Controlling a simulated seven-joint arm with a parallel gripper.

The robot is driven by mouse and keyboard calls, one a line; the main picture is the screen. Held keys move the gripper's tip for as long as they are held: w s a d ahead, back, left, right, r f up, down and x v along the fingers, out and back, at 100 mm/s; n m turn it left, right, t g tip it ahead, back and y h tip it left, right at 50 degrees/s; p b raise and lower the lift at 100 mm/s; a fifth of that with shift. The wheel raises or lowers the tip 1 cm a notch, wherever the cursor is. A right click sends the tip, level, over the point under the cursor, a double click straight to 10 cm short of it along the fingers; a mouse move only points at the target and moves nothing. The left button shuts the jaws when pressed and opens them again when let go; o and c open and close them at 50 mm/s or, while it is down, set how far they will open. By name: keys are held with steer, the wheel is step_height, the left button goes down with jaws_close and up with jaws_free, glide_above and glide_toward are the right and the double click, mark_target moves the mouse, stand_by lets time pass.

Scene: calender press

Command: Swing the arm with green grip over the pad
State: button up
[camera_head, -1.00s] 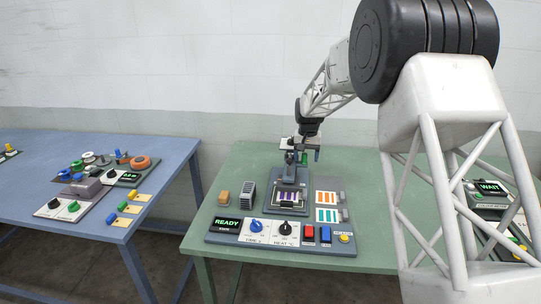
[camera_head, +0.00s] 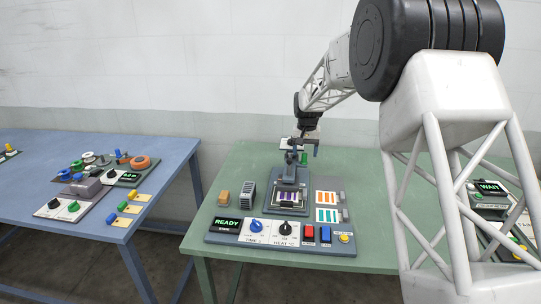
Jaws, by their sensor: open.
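The press (camera_head: 290,173) stands at the back of its base plate on the green table. Its pad (camera_head: 287,198) lies in front of the press column and bears a piece with purple stripes. The green grip (camera_head: 304,158) shows just right of the press top, below my gripper. My gripper (camera_head: 306,148) is open above and around the top of the press, close to the green grip. Whether the fingers touch the grip cannot be told at this size.
The control panel (camera_head: 281,236) with a READY display, two knobs and several buttons lies in front of the pad. A blue table (camera_head: 105,222) stands further left.

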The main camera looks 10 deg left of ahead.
steer(key=shift+r, duration=2.7)
steer(key=shift+s, duration=0.1)
steer(key=shift+s+d+r, duration=0.15)
steer(key=shift+r, duration=0.1)
steer(key=s+d+r, duration=0.4)
steer(key=s, duration=0.6)
steer(key=s+d+r+t, duration=0.1)
steer(key=s+d+r, duration=0.25)
steer(key=s, duration=0.65)
steer(key=s+d+r, duration=0.4)
steer(key=s+d, duration=0.1)
steer(key=s, duration=0.5)
steer(key=s+d+f, duration=0.1)
steer(key=s+f, duration=0.1)
steer(key=s, duration=0.7)
steer(key=s+d+f+t, duration=0.1)
steer(key=s+d+f, duration=0.1)
steer(key=s, duration=0.8)
steer(key=s+d+f, duration=0.2)
steer(key=s+f, duration=0.1)
steer(key=s, duration=0.7)
steer(key=shift+s+d+t, duration=0.15)
steer(key=shift+s+t, duration=0.1)
steer(key=shift+t, duration=0.05)
